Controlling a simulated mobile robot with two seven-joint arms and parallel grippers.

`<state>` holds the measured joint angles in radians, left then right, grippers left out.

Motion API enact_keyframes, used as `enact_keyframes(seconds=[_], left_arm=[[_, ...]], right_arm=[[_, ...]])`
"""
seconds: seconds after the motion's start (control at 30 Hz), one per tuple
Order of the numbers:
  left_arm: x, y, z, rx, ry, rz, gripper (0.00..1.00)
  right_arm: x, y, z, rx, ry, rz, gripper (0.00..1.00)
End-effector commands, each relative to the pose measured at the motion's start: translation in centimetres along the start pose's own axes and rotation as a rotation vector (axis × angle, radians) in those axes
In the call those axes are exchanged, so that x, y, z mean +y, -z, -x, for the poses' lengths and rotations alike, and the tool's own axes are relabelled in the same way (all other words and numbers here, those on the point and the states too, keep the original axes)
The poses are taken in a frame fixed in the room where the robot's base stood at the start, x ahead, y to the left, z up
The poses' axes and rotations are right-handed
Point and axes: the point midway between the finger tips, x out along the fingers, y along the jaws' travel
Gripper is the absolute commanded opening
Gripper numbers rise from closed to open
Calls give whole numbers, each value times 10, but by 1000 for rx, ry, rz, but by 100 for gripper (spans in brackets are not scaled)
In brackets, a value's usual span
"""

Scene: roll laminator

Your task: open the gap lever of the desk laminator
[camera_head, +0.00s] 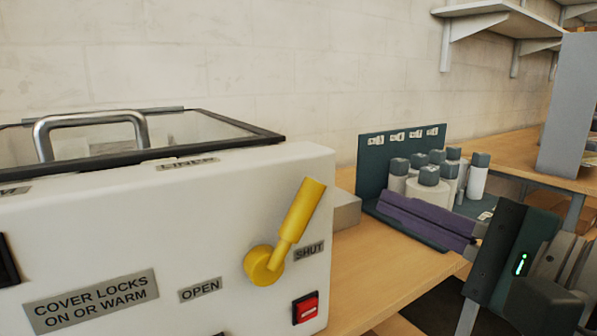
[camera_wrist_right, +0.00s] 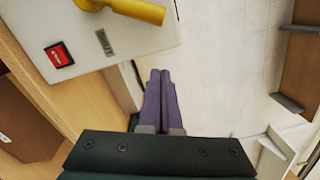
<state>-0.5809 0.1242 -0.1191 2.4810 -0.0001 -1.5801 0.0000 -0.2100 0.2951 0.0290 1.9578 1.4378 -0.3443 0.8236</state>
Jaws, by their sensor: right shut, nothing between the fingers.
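The desk laminator (camera_head: 150,225) has a white front panel. Its yellow gap lever (camera_head: 296,220) turns on a round hub and points up and slightly right, above the SHUT label (camera_head: 309,250). The OPEN label (camera_head: 200,289) is left of the hub. My right gripper (camera_head: 383,203), with purple fingers, is shut and empty, to the right of the lever and apart from it. In the right wrist view the shut fingers (camera_wrist_right: 160,74) point toward the panel side, and part of the yellow lever (camera_wrist_right: 135,10) shows at the top. My left gripper is not in view.
A red switch (camera_head: 306,307) sits below the lever. A glass cover with a metal handle (camera_head: 88,122) tops the laminator. A green rack (camera_head: 402,150) with several white grey-capped cylinders stands behind my right fingers. Wall shelves (camera_head: 490,22) are at upper right.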

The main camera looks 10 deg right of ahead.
Motion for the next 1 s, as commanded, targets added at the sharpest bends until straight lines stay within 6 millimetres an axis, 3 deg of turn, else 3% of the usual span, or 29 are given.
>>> enact_keyframes(seconds=[0.13, 0.2, 0.4, 1.0], left_arm=[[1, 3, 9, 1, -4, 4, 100], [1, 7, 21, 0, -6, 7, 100], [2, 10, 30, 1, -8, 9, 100], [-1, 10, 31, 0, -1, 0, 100]], right_arm=[[-3, -3, -30, -2, 1, 0, 0], [-5, -18, -30, -1, -1, -4, 0], [-2, -36, -35, 1, -1, -1, 0], [-1, -38, -40, 0, -2, 20, 0]])
